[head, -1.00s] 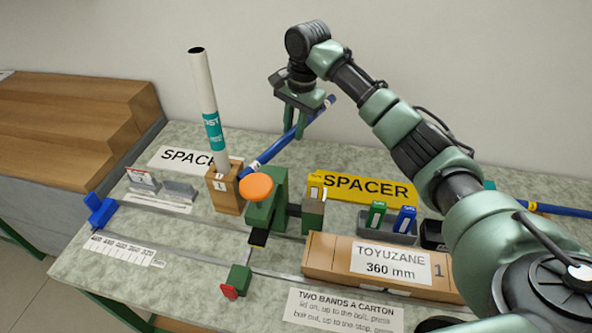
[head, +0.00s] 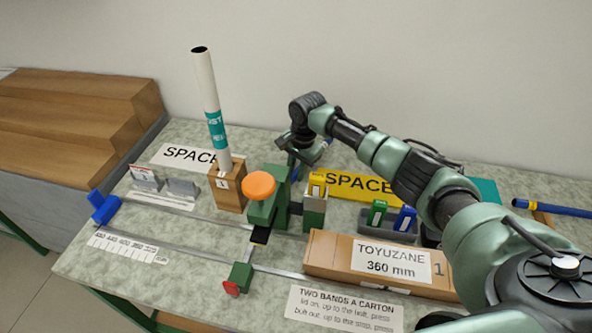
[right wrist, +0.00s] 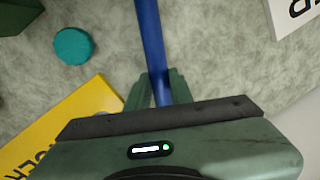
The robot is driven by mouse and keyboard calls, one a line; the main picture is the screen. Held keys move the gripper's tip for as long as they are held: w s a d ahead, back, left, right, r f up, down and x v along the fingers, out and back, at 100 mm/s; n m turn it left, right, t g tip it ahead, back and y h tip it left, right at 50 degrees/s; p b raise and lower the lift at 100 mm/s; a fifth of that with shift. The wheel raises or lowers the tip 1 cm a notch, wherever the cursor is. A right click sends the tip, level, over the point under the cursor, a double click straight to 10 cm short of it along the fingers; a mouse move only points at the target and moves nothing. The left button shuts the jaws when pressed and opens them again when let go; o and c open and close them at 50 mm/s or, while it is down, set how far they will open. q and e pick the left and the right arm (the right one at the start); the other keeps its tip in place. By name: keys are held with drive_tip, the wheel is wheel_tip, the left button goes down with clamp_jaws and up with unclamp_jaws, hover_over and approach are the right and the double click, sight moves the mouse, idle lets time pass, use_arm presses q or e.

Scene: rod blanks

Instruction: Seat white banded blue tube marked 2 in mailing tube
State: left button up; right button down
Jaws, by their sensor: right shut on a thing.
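My right gripper (head: 303,152) is shut on a blue tube (head: 326,143), low behind the green fixture. Little of this tube shows in the head view; its bands and mark cannot be made out. In the right wrist view the blue tube (right wrist: 150,40) runs up from between the fingers (right wrist: 160,92). The mailing tube (head: 207,90), white with a teal label band, stands nearly upright and open-topped in a wooden block (head: 228,188) marked 1, left of my right gripper. My left gripper is out of view.
A green fixture (head: 268,205) with an orange knob (head: 258,185) stands between block and carton (head: 328,252). A yellow SPACER sign (head: 350,186) lies behind a tray of small boxes. Another blue tube (head: 550,208) lies at right. A teal disc (right wrist: 73,46) is near the gripper.

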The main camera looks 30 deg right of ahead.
drive_tip(key=shift+s+f, duration=0.1)
drive_tip(key=shift+f, duration=0.15)
